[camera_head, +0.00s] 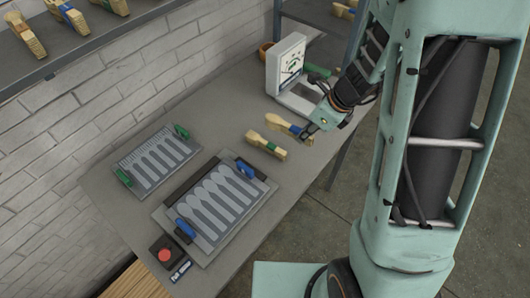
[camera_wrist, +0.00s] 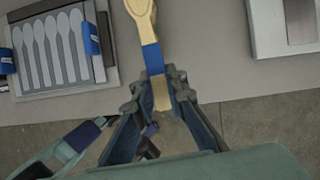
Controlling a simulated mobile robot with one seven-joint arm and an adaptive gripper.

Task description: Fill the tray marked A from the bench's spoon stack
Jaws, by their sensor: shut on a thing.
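My gripper (camera_head: 311,131) is shut on a spoon stack with a blue band (camera_head: 285,126), near the bench's right edge. In the wrist view, the fingers (camera_wrist: 160,88) close on the handle end of the stack (camera_wrist: 146,28), just below its blue band. A second spoon stack with a green band (camera_head: 266,145) lies on the bench beside it. A grey tray with blue handles (camera_head: 257,205) and a smaller grey tray with green handles (camera_head: 133,159) lie to the left, both with spoon-shaped slots. I cannot read an A on either. The blue-handled tray also shows in the wrist view (camera_wrist: 75,88).
A white press-like device (camera_head: 286,67) stands at the bench's back right, with an orange-brown bowl (camera_head: 266,50) behind it. A red button box (camera_head: 165,254) sits at the front left. A shelf with more spoon stacks (camera_head: 28,38) is above. The bench (camera_head: 222,128) is clear between trays and stacks.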

